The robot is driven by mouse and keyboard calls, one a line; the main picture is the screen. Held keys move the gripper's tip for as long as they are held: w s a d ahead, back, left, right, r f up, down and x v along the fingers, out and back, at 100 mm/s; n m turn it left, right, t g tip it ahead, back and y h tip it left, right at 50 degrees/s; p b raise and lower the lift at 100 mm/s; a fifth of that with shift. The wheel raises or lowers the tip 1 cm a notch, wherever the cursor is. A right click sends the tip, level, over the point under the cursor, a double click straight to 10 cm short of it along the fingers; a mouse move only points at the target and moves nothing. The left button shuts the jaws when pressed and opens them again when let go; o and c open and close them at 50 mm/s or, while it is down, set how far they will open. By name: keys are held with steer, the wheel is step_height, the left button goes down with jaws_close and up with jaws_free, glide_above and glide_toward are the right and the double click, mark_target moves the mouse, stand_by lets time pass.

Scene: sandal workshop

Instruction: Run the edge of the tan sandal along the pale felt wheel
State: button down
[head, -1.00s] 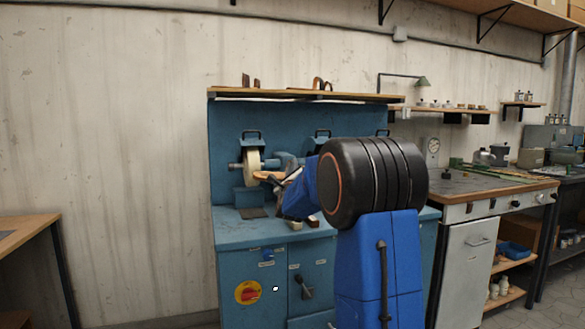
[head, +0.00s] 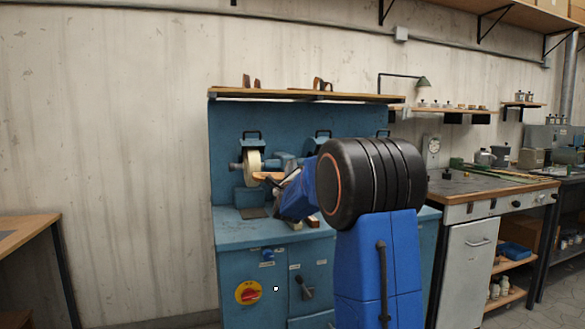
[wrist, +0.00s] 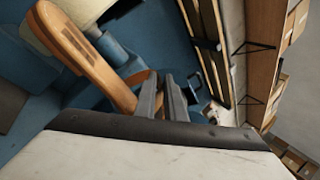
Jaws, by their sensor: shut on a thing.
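The tan sandal (head: 268,176) is in my gripper, its sole reaching left to the pale felt wheel (head: 253,166) on the blue machine. In the wrist view the sandal (wrist: 85,58) runs from the fingers to the upper left, its far end against or just in front of the wheel's pale face (wrist: 75,8). I cannot tell whether they touch. My gripper (wrist: 163,95) is shut on the near part of the sandal, by its brown strap. In the head view, my arm hides part of the gripper and the machine's right side.
The blue machine's ledge (head: 235,228) lies below the wheel, with small blocks on it. A wooden shelf (head: 300,95) runs above the machine. A workbench (head: 480,187) with tools stands to the right, and a table (head: 25,230) to the left.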

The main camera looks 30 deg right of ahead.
steer(key=shift+a+h, duration=0.4)
steer(key=shift+a, duration=0.3)
steer(key=shift+w+a, duration=0.2)
steer(key=shift+a, duration=0.7)
stand_by(0.4)
steer(key=shift+n, duration=0.3)
steer(key=shift+w+a, duration=0.25)
steer(key=shift+a, duration=1.05)
steer(key=shift+w+a, duration=0.2)
steer(key=shift+a, duration=1.05)
stand_by(1.8)
steer(key=shift+a, duration=0.65)
stand_by(0.7)
